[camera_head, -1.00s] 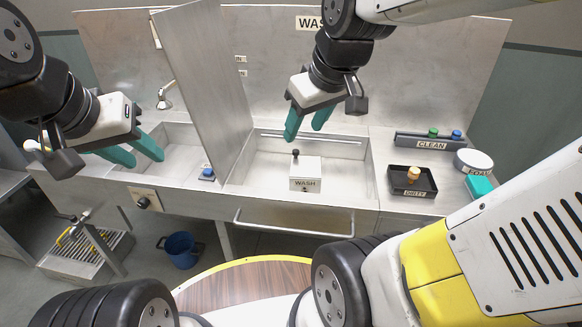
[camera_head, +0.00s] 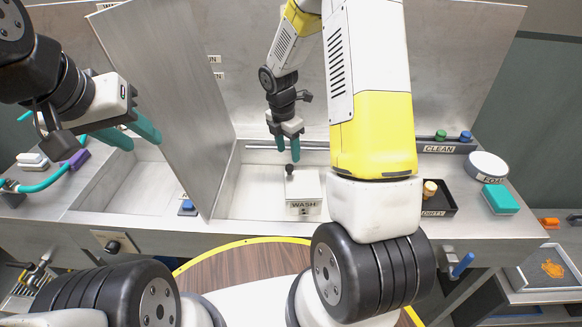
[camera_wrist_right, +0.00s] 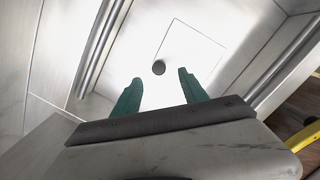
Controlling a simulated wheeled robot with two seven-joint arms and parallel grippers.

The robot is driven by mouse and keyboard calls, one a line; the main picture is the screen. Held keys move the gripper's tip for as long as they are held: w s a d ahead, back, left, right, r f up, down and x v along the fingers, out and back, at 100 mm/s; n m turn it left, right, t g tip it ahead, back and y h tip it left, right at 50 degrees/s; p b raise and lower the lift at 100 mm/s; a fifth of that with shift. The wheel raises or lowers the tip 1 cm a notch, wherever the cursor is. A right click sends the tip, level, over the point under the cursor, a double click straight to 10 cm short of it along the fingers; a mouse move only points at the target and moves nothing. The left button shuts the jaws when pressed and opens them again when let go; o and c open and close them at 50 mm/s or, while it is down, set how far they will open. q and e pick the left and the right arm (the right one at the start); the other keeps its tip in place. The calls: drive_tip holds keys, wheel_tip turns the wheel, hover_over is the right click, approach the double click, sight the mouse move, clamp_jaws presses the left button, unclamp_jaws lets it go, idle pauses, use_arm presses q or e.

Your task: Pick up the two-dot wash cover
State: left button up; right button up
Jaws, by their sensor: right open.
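The wash cover (camera_head: 308,187) is a white box-like lid with a dark round knob, labelled WASH, in the middle basin in the head view. I cannot make out two dots on it. In the right wrist view the dark knob (camera_wrist_right: 158,68) shows on the pale cover (camera_wrist_right: 185,50), ahead of and between the fingertips. My right gripper (camera_head: 287,157) is open and empty, just behind and above the knob, apart from it. My left gripper (camera_head: 140,137) is over the left basin with its two teal fingers apart and nothing between them.
A metal divider (camera_head: 170,85) stands left of the wash basin. Right are the DIRTY tray (camera_head: 440,208), a teal sponge (camera_head: 500,198), a round FOAM container (camera_head: 487,165) and the CLEAN rack (camera_head: 450,147). My right forearm hides part of the right side.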

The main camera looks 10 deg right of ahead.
sight(289, 166)
drive_tip(key=f, duration=0.7)
drive_tip(key=shift+w+d+f, duration=0.2)
drive_tip(key=shift+w+d, duration=0.05)
drive_tip(key=shift+w, duration=0.05)
clamp_jaws()
idle(1.1)
